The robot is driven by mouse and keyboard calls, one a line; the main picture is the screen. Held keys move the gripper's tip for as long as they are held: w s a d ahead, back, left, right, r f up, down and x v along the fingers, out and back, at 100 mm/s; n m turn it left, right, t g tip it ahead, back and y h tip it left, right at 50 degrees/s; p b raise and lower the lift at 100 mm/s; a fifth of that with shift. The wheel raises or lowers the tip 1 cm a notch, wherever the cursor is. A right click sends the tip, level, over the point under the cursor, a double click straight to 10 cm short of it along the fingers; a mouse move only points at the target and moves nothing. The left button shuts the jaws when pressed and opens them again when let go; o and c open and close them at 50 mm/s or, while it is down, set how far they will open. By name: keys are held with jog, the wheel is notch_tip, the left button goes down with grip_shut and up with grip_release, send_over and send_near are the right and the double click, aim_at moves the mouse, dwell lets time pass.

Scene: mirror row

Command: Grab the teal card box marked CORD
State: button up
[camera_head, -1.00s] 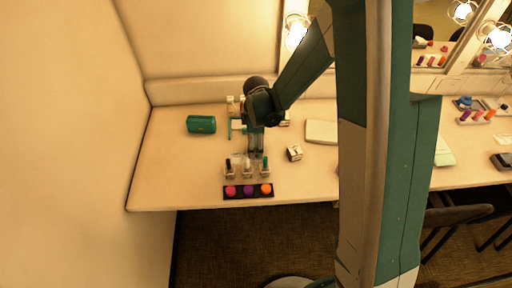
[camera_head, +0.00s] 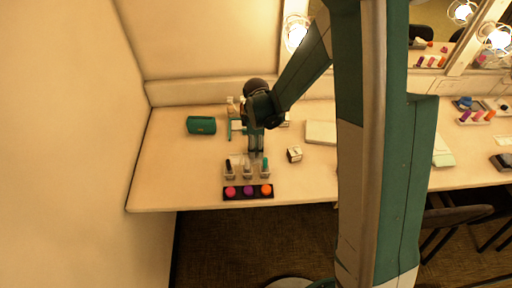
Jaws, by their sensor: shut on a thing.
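My gripper (camera_head: 256,151) points down over the counter, behind the row of small bottles. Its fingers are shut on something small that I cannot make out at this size. A teal box-like case (camera_head: 201,125) lies on the counter to the left, apart from the gripper. A thin teal upright shape (camera_head: 231,129) shows just left of my wrist, partly hidden by it. I cannot read CORD on either teal thing.
Several small bottles (camera_head: 229,172) stand in front of the gripper. A dark tray with pink, purple and orange rounds (camera_head: 248,191) lies near the counter's front edge. A small white-and-dark cube (camera_head: 294,154) and a pale flat box (camera_head: 321,132) are to the right.

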jog(key=shift+r, duration=0.2)
jog(key=shift+r+p, duration=0.75)
jog(key=shift+r, duration=4.1)
